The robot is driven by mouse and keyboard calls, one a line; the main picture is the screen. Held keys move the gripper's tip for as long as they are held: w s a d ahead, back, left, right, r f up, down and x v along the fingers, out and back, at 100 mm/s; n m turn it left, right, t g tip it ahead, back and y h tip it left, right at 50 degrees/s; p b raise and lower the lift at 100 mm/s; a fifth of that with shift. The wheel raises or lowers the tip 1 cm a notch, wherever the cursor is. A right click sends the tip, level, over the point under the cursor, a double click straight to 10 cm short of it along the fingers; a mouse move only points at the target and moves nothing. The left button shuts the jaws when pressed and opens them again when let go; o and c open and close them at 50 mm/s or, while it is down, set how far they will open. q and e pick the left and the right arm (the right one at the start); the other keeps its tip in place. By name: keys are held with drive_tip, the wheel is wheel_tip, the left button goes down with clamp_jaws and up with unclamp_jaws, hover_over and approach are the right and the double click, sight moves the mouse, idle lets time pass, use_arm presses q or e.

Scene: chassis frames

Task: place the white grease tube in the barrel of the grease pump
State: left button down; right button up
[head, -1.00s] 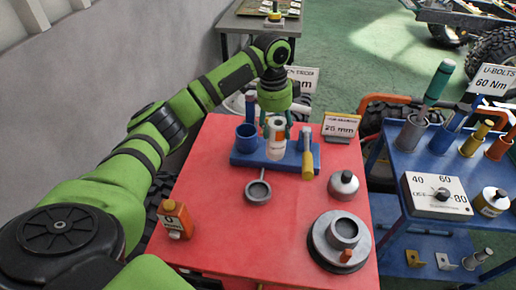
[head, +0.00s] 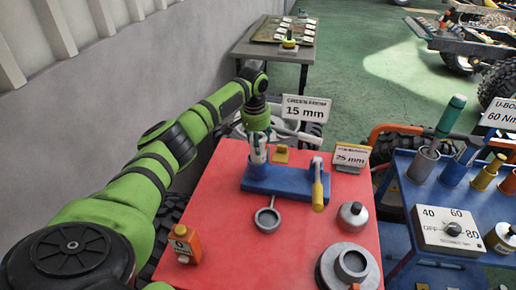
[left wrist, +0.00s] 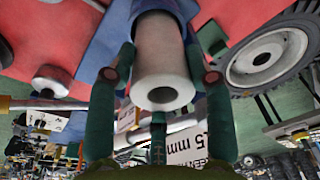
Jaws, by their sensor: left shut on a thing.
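The grease pump is a blue block (head: 290,182) on the red table, with a yellow-handled lever (head: 318,190) at its right end. My left gripper (head: 258,152) is at the pump's left end, where the blue barrel stands, and largely covers it. It is shut on the white grease tube, which shows in the left wrist view (left wrist: 160,55) between the green fingers, its round open-looking end toward the camera. Blue shows around the tube's far end. I cannot tell how deep the tube sits in the barrel. My right gripper is out of view.
A grey ring-ended part (head: 267,219) lies in front of the pump. An orange bottle (head: 184,244), a grey knobbed pot (head: 352,216) and a round grey piece (head: 347,266) stand on the table. Signs (head: 351,156) stand behind. A blue cart (head: 405,190) is at right.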

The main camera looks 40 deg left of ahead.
use_arm(q)
wheel_tip(320, 180, down, 2)
drive_tip(key=shift+s+d+f, duration=0.1)
drive_tip(key=shift+f, duration=0.5)
drive_tip(key=shift+f, duration=0.1)
drive_tip(key=c, duration=0.5)
unclamp_jaws()
drive_tip(key=shift+r, duration=0.2)
drive_tip(key=r, duration=0.4)
drive_tip(key=s+r+b, duration=0.1)
drive_tip(key=r, duration=0.3)
drive_tip(key=r+b, duration=0.1)
drive_tip(key=r, duration=0.2)
drive_tip(key=shift+s+r, duration=0.2)
drive_tip(key=shift+r, duration=0.2)
